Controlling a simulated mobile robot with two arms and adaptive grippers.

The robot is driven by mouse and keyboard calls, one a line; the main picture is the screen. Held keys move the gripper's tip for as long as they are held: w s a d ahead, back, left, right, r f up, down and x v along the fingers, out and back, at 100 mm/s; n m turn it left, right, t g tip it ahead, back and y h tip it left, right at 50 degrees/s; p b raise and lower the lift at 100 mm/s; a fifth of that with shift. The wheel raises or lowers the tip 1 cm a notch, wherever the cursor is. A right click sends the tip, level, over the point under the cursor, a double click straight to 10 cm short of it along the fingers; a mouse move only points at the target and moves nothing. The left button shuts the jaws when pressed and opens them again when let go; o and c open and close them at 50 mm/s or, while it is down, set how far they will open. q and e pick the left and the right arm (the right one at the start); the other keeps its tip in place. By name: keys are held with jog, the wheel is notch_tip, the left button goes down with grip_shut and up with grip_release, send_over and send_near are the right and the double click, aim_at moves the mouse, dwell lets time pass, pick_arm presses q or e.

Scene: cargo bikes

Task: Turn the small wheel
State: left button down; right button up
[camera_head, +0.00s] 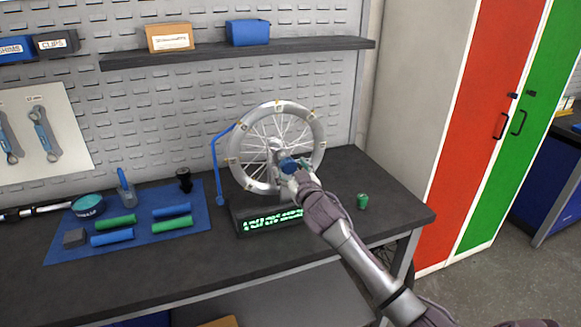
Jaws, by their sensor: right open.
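The small wheel (232,162) is a grey rim with thin spokes and several small tan tags. It stands upright in a dark stand (244,208) with a green lit display (272,220) on its front. My right gripper (290,168) is in front of the wheel's lower right part, near the hub. It is open, and a blue part shows at its fingers; I cannot tell whether they touch the wheel. My arm hides part of the display and stand. My left gripper is not in view.
A blue mat (58,250) with green and blue grips lies on the dark bench (330,262) to the left. A green cup-like item (362,201) stands right of my arm. A shelf (240,52) runs above. Red (490,110) and green lockers stand at right.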

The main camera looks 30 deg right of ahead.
jog(key=shift+w, duration=0.25)
grip_shut()
dwell(0.5)
